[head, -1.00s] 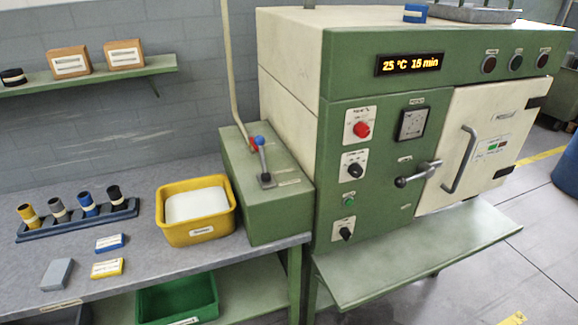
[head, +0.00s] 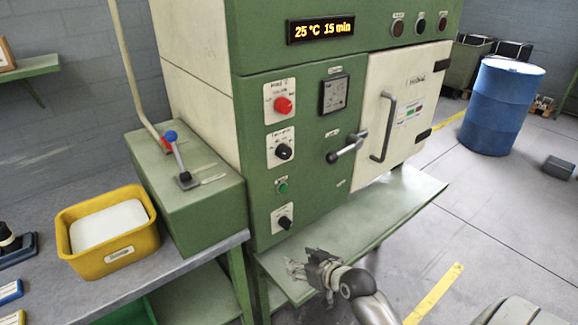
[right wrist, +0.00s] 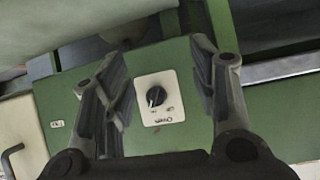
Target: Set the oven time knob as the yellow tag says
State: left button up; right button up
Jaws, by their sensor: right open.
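The green oven's front has a red knob (head: 283,104), a black knob (head: 284,151) below it and a lower black knob (head: 285,222), each on a white plate. The labels are too small to read, so I cannot tell which knob is the time knob. The display (head: 320,29) reads 25 °C 15 min. My right gripper (head: 294,269) is open and empty, below the lower knob and in front of the oven. In the right wrist view a black knob (right wrist: 156,96) shows between its spread fingers (right wrist: 163,82), apart from them. No yellow tag is readable. My left gripper is out of view.
A green shelf (head: 400,195) juts out under the oven door (head: 420,85). The door handle (head: 385,128) and a lever (head: 346,148) stick out. A yellow bin (head: 75,255) and a green box with a lever (head: 215,205) stand left. A blue barrel (head: 503,105) stands right.

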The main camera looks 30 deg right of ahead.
notch_tip(320, 180, up, 15)
jog(key=w+d+t+b, duration=0.1)
jog(key=w+d+t, duration=0.1)
jog(key=d+t, duration=0.15)
jog(key=n+t, duration=0.1)
jog(key=t, duration=0.2)
send_near(287, 155)
jog(key=w+p, duration=0.1)
jog(key=w, duration=0.7)
jog(key=shift+w, duration=0.35)
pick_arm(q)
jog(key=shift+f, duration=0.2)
